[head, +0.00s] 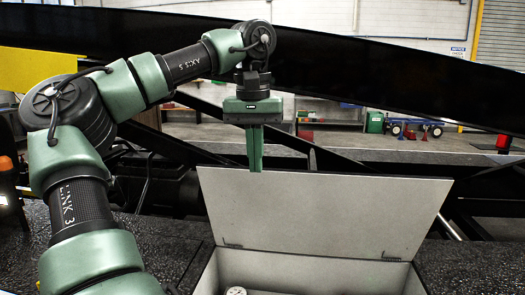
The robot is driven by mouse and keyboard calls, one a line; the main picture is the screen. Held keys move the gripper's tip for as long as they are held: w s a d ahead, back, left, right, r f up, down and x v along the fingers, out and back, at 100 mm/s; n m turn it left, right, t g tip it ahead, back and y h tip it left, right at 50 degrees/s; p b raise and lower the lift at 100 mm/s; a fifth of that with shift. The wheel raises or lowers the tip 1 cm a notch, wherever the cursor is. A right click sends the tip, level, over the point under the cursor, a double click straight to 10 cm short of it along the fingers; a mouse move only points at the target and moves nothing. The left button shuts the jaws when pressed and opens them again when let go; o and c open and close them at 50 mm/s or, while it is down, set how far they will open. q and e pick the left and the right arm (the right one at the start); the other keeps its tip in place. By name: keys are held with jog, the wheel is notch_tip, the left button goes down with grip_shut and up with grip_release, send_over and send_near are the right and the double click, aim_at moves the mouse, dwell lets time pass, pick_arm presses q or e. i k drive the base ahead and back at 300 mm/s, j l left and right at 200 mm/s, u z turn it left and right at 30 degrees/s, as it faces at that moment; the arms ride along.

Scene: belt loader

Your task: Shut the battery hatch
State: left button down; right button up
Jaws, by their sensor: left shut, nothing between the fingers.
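The battery hatch (325,213) is a pale grey lid that stands open, raised and leaning back on its hinges at the rear of a box (310,275). The box is open at the top, and its lower part is cut off by the bottom of the view. My left gripper (256,168) points down at the lid's top edge, left of its middle. Its fingers are shut with nothing between them. The fingertips seem to be at or just behind the edge; I cannot tell whether they touch it. My right gripper is not in view.
Dark beams (400,82) of the loader cross behind the lid. A speckled dark deck (480,262) lies on both sides of the box. A round gauge-like part (236,291) shows inside the box. A blue cart (413,124) stands far back.

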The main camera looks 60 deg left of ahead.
aim_at(384, 218)
jog(key=i+j, duration=0.15)
jog(key=j, duration=0.2)
jog(key=i+j, duration=0.15)
jog(key=j, duration=0.2)
jog(key=i+j, duration=0.15)
jog(key=j, duration=0.2)
jog(key=i+j, duration=0.2)
jog(key=j, duration=0.1)
